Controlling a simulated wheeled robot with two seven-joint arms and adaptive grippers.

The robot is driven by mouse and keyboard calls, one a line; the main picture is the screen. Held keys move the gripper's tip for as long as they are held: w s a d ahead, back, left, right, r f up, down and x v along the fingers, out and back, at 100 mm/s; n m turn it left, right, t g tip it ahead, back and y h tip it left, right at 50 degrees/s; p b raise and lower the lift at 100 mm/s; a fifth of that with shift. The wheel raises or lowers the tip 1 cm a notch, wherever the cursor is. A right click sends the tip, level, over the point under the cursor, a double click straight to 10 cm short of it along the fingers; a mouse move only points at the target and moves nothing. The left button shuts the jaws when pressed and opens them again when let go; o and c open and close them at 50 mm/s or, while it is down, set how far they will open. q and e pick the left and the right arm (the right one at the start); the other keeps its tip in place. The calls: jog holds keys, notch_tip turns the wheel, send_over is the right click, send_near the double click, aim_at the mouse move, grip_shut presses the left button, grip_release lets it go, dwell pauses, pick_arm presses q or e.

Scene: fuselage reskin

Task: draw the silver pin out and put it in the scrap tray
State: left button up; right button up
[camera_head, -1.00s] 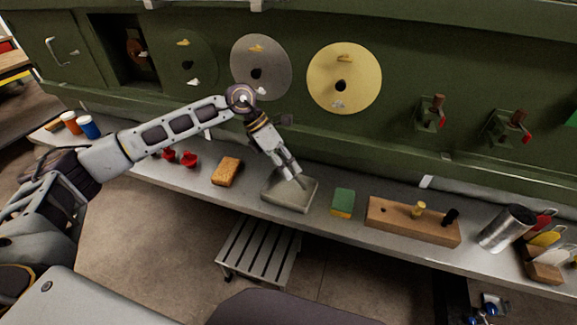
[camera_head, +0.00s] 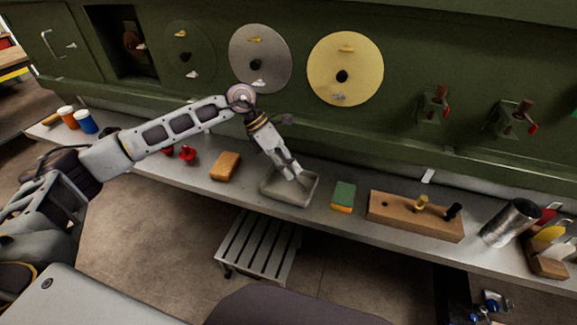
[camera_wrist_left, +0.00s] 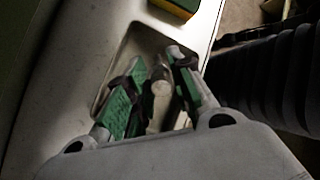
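The scrap tray (camera_head: 273,193) is a shallow grey tray on the bench, and its rim also shows in the left wrist view (camera_wrist_left: 122,50). My left gripper (camera_head: 298,173) points down into it. In the left wrist view the green-padded fingers of this gripper (camera_wrist_left: 155,72) stand apart. The silver pin (camera_wrist_left: 160,88) shows between them, over or in the tray, with gaps to the pads. Whether it touches the tray floor I cannot tell. The wooden block (camera_head: 400,222) has an empty hole at its left, a yellow pin (camera_head: 421,203) and a black pin (camera_head: 453,211). My right gripper is not seen.
A green and yellow sponge (camera_head: 343,195) lies right of the tray, and an orange-brown block (camera_head: 225,166) lies left of it. The green panel wall (camera_head: 400,130) rises behind the bench. A slatted step (camera_head: 258,245) stands below.

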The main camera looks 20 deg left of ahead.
pick_arm(q)
jog(key=shift+o, duration=1.1)
jog(key=v, duration=1.2)
jog(key=shift+d, duration=0.15)
